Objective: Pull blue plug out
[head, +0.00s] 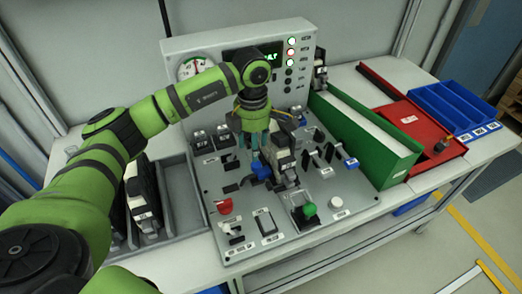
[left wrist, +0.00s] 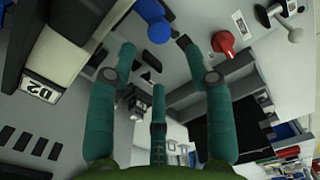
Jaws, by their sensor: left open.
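A blue plug (head: 261,170) sits on the grey control panel (head: 215,180), left of its middle. My left gripper (head: 258,145) is over the panel, with its teal fingers pointing down just above and behind the plug. In the left wrist view the blue plug (left wrist: 154,24) shows at the top, beyond the fingertips. The left gripper (left wrist: 157,60) is open there, its fingers spread with nothing between them. The plug looks apart from the fingers. Its lower end is hard to make out. My right gripper is in neither view.
A grey and black block labelled 02 (left wrist: 42,90) stands close beside the left finger. A green-sided bin (head: 370,150) stands to the right.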

